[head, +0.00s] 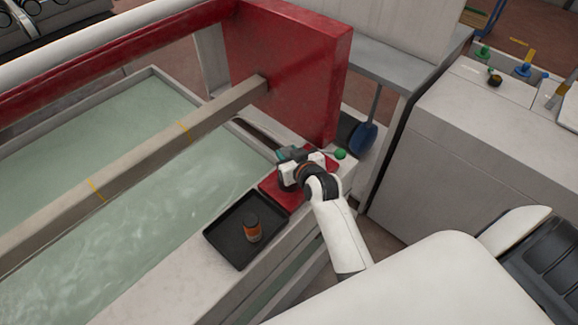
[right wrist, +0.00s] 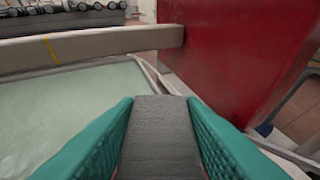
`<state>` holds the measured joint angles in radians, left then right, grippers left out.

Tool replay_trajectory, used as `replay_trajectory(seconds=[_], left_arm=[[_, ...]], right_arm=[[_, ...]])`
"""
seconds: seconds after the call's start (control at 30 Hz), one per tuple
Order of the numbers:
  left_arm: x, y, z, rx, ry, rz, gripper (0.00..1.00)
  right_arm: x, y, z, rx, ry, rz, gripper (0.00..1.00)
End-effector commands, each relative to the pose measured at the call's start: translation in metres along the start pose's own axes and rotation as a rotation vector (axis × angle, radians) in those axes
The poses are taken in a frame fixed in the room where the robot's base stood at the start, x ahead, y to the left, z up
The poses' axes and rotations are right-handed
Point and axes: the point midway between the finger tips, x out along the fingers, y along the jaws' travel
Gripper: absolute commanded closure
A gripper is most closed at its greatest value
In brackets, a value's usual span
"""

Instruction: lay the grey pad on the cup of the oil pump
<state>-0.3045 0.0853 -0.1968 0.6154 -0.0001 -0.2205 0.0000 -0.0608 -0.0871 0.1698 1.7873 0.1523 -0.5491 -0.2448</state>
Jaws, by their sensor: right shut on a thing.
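My right gripper (head: 287,160) is over the red base (head: 277,192) at the tank's right edge. In the right wrist view its teal fingers (right wrist: 160,108) are shut on the grey pad (right wrist: 160,140), a dark grey flat-faced block between them. In the head view the pad is mostly hidden by the gripper. A green knob (head: 340,154) shows just right of the gripper; I cannot tell whether it belongs to the oil pump. The pump's cup cannot be made out. My left gripper is not in view.
A black tray (head: 216,234) holding an orange-and-dark jar (head: 252,232) lies on the ledge left of the base. A tall red panel (head: 290,75) and a grey beam (head: 150,150) stand behind. A blue paddle (head: 363,139) hangs at right. Greenish water fills the tank.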

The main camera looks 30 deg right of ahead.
Motion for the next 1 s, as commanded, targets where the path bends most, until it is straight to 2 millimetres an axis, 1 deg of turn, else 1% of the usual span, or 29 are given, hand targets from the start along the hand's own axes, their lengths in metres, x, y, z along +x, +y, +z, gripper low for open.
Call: replay_trajectory(seconds=[0.03, 0.17, 0.3, 0.37, 0.67, 1.0], left_arm=[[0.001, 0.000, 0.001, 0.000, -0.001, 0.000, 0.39], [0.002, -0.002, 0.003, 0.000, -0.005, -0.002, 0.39], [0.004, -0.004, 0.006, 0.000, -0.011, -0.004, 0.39], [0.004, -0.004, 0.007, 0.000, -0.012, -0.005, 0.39], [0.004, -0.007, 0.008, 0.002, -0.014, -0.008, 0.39], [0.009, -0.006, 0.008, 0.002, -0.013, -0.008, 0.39]], right_arm=[[0.002, 0.000, -0.006, -0.001, 0.001, 0.000, 0.86], [0.007, 0.000, -0.017, -0.001, 0.002, 0.001, 0.86], [0.015, 0.000, -0.037, -0.001, 0.002, 0.001, 0.86], [0.017, 0.000, -0.042, -0.001, 0.001, 0.000, 0.86], [0.018, 0.000, -0.044, -0.001, -0.001, 0.000, 0.86], [0.022, 0.000, -0.053, -0.002, -0.001, 0.000, 0.86]])
